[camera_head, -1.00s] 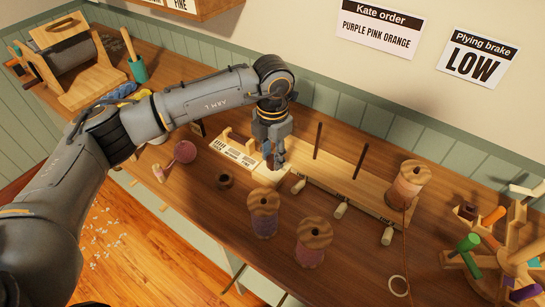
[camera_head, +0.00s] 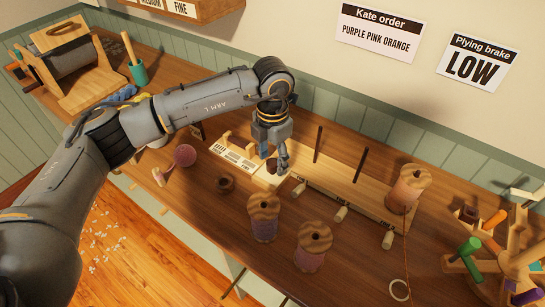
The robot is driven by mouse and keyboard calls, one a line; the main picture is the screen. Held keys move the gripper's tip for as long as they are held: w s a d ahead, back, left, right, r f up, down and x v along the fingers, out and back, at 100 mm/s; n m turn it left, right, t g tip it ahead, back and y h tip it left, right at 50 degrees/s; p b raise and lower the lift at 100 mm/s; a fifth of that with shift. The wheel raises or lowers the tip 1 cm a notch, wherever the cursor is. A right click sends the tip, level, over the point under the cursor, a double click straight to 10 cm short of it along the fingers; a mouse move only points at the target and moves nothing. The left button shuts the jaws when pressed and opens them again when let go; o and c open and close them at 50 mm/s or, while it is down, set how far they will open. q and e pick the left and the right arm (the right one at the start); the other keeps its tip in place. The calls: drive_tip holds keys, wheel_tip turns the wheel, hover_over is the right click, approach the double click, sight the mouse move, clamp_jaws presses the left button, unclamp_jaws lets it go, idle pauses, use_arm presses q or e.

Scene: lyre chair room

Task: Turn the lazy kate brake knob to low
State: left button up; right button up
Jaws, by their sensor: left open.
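The lazy kate (camera_head: 335,186) is a long pale wooden board with two bare dark upright rods and an orange-pink bobbin (camera_head: 408,189) at its right end. A small dark brown knob (camera_head: 271,167), which looks like the brake knob, shows at the board's left end; its setting is too small to read. My left gripper (camera_head: 277,160) points down at this knob, open, with one finger just right of it. I cannot tell whether it touches the knob. My right gripper is not in view.
A purple bobbin (camera_head: 263,217) and a pink bobbin (camera_head: 312,246) stand in front of the board. A wooden rack with coloured pieces (camera_head: 487,247) is at the right. A wall sign (camera_head: 478,61) reads "Plying brake LOW".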

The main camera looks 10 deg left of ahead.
sight(272, 162)
use_arm(q)
wheel_tip(272, 162, up, 12)
drive_tip(key=shift+f, duration=0.15)
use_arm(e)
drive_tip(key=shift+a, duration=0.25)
use_arm(q)
drive_tip(key=shift+s+f, duration=0.1)
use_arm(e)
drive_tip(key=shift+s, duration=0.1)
